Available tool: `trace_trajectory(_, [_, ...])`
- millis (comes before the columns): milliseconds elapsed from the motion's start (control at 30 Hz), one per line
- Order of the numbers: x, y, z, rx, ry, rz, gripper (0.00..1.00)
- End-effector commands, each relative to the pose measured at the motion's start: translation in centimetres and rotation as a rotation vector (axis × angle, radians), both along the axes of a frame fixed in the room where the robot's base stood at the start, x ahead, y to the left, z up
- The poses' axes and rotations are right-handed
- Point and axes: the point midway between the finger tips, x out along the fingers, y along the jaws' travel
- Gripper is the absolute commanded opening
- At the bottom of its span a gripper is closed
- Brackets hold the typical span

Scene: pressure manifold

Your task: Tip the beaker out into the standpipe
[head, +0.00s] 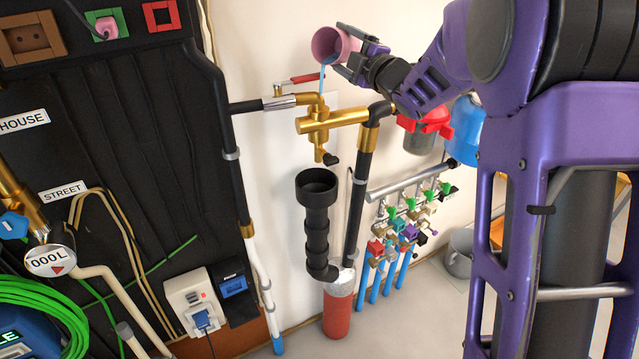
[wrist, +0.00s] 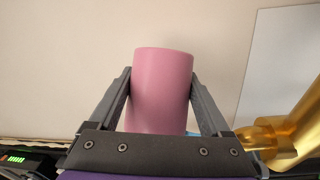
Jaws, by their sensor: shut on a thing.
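The pink beaker (head: 330,44) is tipped steeply on its side high up, its mouth toward the lower left. A thin blue stream (head: 323,73) comes from its lip and shows down to near the brass fitting. My gripper (head: 352,60) is shut on the beaker. In the wrist view the beaker (wrist: 162,92) sits between both fingers, with its inside hidden. The black standpipe (head: 317,190) stands upright well below the beaker, its round open top facing up. The brass fitting lies between them in the picture. I cannot tell whether the stream reaches the standpipe.
Brass valve pipework (head: 320,122) with a red lever (head: 305,78) runs between beaker and standpipe. A red cylinder (head: 338,315) stands by the standpipe's foot. A manifold with coloured valves (head: 408,215) is to the right. A dark panel (head: 110,130) fills the left.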

Motion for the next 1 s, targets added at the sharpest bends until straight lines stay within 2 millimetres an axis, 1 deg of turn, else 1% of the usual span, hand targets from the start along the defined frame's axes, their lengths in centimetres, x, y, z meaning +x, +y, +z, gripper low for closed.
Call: trace_trajectory(1000, [-0.69,0.38,0.55,-0.055,-0.099,0.0,0.14])
